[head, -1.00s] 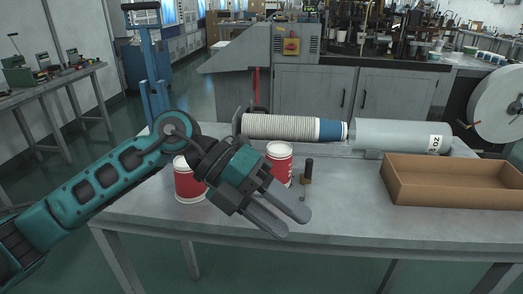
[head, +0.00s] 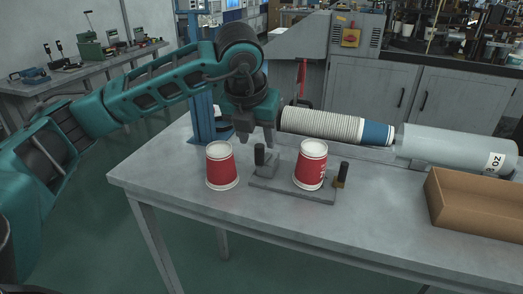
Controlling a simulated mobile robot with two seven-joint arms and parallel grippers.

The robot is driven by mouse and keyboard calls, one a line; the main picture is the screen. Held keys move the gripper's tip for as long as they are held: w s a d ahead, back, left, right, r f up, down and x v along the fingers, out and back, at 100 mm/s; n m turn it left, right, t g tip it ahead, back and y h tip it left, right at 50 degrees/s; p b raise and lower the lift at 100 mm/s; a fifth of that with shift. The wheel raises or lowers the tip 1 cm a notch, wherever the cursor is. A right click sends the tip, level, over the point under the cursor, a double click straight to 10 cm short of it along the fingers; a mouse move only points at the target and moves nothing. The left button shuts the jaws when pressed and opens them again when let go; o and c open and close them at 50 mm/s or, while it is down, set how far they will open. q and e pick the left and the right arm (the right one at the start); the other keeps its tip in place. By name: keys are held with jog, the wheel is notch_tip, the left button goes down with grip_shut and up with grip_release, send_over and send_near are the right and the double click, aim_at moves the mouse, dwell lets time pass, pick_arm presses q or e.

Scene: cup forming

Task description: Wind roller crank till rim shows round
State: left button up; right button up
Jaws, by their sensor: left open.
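A small fixture with a flat grey base plate (head: 285,192) lies on the table. A grey block with a black knob (head: 260,155) stands at its left end, and a black-handled brass piece (head: 341,177) at its right end. I cannot tell for certain which is the crank. A red and white cup (head: 311,166) stands upright at the fixture, its rim up; the rim's exact shape is too small to judge. My left gripper (head: 256,138) is open, pointing down just above and behind the left black knob, apparently holding nothing. My right gripper is out of view.
Another red and white cup (head: 221,167) stands left of the fixture. Behind lie a row of nested white cups (head: 322,124) and a grey cylinder (head: 455,148). A brown open box (head: 475,205) is at right. The table's (head: 330,235) front area is clear.

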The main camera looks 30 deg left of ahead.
aim_at(261, 151)
pick_arm(q)
jog(key=x, duration=0.6)
jog(key=shift+w, duration=0.1)
jog(key=shift+c, duration=0.2)
grip_shut()
